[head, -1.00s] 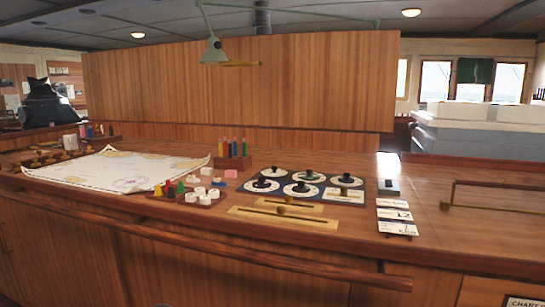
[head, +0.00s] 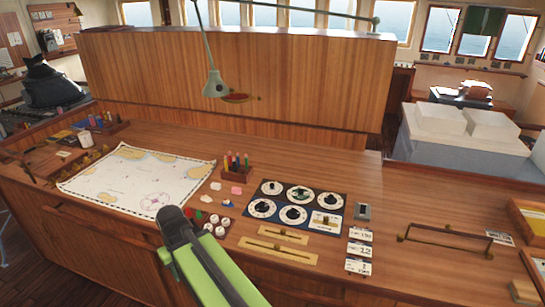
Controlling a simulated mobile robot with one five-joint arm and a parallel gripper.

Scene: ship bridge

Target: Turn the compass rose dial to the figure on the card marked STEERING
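A dark blue dial panel (head: 277,208) lies on the wooden chart table, right of centre in the head view. It bears several white round dials with dark knobs, in two rows. The top middle dial (head: 301,194) has a greenish centre; I cannot tell for sure which dial is the compass rose. Three white cards lie right of the panel: a top card (head: 360,234), a middle card (head: 360,249) that seems to read 12, and a bottom card (head: 357,267). Their headings are too small to read. My green and dark arm rises from the bottom, left of the panel; no gripper fingers show.
Brass slider plates (head: 277,250) lie in front of the panel. A pen block (head: 237,170), a chart (head: 138,180) and white round pieces (head: 215,226) lie to the left. A grey switch box (head: 363,211) and brass rail (head: 446,241) are right. A lamp (head: 215,84) hangs behind.

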